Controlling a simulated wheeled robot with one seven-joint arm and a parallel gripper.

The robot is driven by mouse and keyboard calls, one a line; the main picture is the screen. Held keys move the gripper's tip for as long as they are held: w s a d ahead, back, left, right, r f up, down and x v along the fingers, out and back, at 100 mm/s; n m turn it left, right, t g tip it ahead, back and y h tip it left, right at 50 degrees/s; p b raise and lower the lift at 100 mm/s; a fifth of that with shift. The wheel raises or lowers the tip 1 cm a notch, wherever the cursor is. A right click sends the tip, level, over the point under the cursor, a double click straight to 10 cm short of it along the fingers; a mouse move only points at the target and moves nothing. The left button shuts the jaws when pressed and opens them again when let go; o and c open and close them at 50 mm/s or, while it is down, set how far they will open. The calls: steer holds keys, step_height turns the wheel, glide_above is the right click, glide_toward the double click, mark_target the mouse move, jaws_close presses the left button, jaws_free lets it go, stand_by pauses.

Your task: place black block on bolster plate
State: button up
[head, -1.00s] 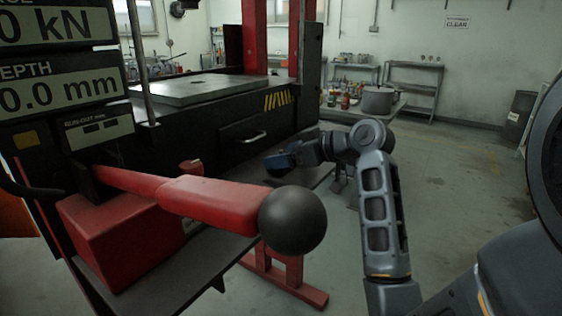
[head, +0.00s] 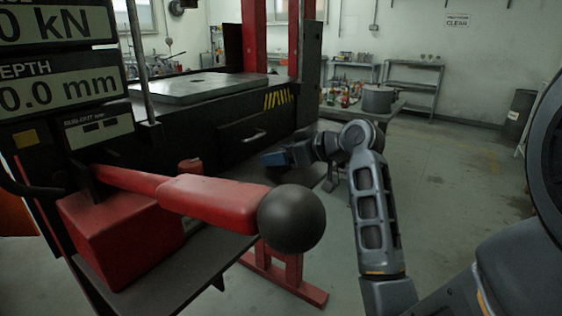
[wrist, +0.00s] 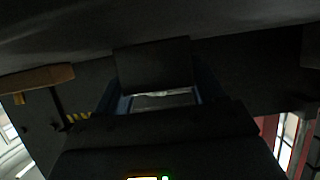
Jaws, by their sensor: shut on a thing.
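The bolster plate (head: 200,88) is a flat grey metal plate with a hole, on top of the black press bed in the head view. My gripper (head: 276,160) is in front of the press, below and to the right of the plate, near the drawer handle. The wrist view is dark. There a black block (wrist: 152,66) shows between the blue-sided fingers of my gripper (wrist: 152,92), which is shut on it. The block is hard to make out in the head view. The gripper is apart from the plate.
A red lever with a black ball (head: 291,218) sticks out in the foreground. A dark bench (head: 185,270) with a red box (head: 115,240) stands below it. A red upright (head: 265,45) rises behind the plate. A pot (head: 377,99) stands on a side table.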

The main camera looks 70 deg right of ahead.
steer(key=shift+r, duration=0.1)
jaws_close()
steer(key=shift+r, duration=1.9)
steer(key=shift+s+d+r, duration=0.2)
steer(key=shift+r, duration=0.1)
steer(key=s+d+r, duration=0.6)
steer(key=s, duration=0.3)
steer(key=shift+s+r, duration=0.15)
steer(key=shift+r, duration=0.15)
steer(key=shift+s, duration=0.1)
